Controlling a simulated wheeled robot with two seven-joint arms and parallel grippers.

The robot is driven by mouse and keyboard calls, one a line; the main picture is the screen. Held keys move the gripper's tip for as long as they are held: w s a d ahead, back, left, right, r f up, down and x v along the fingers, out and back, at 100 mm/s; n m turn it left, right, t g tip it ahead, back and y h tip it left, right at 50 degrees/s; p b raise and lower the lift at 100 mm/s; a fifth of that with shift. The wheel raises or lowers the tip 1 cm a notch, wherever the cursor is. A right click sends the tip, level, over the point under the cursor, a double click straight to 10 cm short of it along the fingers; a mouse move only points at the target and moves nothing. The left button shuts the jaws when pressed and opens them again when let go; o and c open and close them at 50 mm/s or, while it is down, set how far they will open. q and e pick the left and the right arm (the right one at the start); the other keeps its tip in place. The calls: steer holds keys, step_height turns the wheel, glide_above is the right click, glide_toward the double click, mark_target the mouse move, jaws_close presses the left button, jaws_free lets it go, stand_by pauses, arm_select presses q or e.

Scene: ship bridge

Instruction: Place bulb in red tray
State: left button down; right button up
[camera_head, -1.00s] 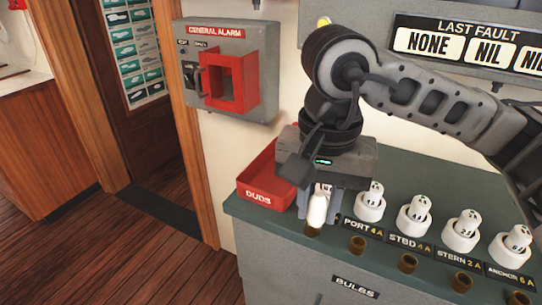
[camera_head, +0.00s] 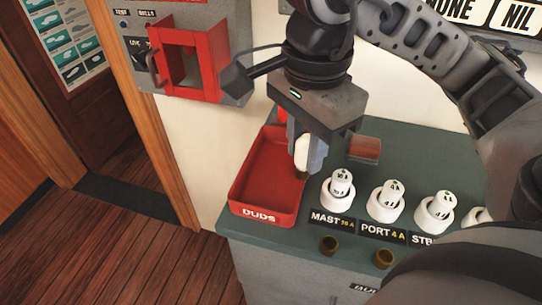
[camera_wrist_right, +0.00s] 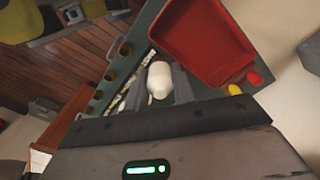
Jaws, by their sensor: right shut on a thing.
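The red tray (camera_head: 264,215), marked DUDS, is at the left end of the green counter top. It also shows in the wrist view (camera_wrist_right: 205,45), and its floor looks empty. My right gripper (camera_head: 306,168) points down at the tray's right side. My left gripper is not in view.
White bulbs in holders stand in a row, labelled MAST (camera_head: 338,190), PORT (camera_head: 386,202) and STBD (camera_head: 434,212). A reddish-brown block (camera_head: 364,149) sits right of the gripper. A red-framed alarm box (camera_head: 190,62) is on the wall behind the tray.

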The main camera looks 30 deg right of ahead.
steer(key=w+f, duration=0.4)
steer(key=w+a+f, duration=0.1)
steer(key=w+f, duration=0.1)
steer(key=shift+w+f, duration=0.1)
steer(key=shift+f, duration=0.05)
steer(key=f+p, duration=0.1)
steer(key=f, duration=0.2)
steer(key=shift+w+f, duration=0.1)
steer(key=shift+w, duration=0.1)
steer(key=shift+f+b, duration=0.4)
steer(key=shift+f, duration=0.05)
steer(key=o, duration=1)
steer(key=shift+r, duration=0.1)
steer(key=shift+c, duration=0.2)
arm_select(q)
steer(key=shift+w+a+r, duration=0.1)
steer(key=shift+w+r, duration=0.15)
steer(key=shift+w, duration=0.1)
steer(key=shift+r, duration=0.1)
